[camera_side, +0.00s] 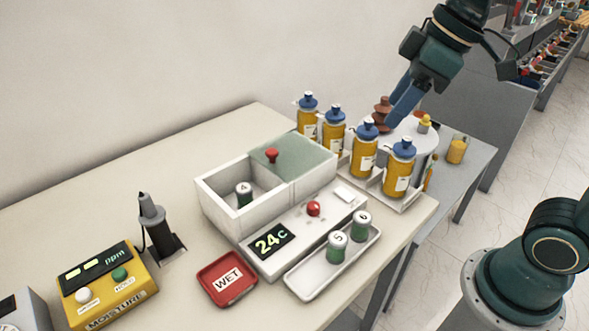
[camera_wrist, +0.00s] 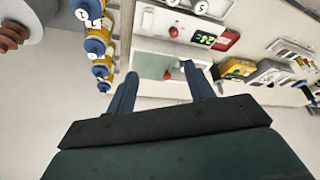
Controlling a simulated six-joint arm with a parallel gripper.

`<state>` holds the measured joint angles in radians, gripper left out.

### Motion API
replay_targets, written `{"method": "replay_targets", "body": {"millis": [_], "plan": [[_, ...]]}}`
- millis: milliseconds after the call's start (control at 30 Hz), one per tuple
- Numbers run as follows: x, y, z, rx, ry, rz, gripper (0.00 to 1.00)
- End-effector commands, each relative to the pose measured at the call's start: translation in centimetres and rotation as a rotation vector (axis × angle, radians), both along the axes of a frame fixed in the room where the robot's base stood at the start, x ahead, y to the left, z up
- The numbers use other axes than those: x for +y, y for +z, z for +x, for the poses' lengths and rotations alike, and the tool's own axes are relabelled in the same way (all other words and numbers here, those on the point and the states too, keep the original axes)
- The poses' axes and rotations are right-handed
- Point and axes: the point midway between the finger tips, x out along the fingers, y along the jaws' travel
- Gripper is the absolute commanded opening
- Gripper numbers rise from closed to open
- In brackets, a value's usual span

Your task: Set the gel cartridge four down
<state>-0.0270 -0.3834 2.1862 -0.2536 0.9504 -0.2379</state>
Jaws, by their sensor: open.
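Gel cartridge four (camera_side: 243,193), green with a pale cap marked 4, stands in the open left part of the white box (camera_side: 225,213). Two similar cartridges, five (camera_side: 337,248) and six (camera_side: 361,225), stand upright on the white tray (camera_side: 305,284). My gripper (camera_side: 392,122) is open, with nothing seen between its blue fingers. It is up at the back right, away from cartridge four, and overlaps the brown bushing in the side view. The wrist view shows the fingers (camera_wrist: 160,82) spread apart, with the box (camera_wrist: 150,47) beyond them. Cartridge four cannot be made out there.
The box's greenish lid (camera_side: 300,155) with a red knob covers its right part. Several yellow bottles (camera_side: 364,155) stand between box and white tank (camera_side: 415,140). A 24 C display (camera_side: 271,242), red WET tray (camera_side: 228,280) and moisture meter (camera_side: 108,285) stand in front and left.

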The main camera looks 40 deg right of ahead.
Motion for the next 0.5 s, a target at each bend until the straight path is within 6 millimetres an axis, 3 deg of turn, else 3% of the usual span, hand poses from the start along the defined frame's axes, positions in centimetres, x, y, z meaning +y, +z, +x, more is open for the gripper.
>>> {"method": "replay_targets", "body": {"millis": [300, 500], "plan": [[-3.5, -2.2, -6.4, -0.056, -0.332, 0.036, 0.53], [-4.9, -3.5, -8.6, -0.078, -0.461, 0.053, 0.53]]}}
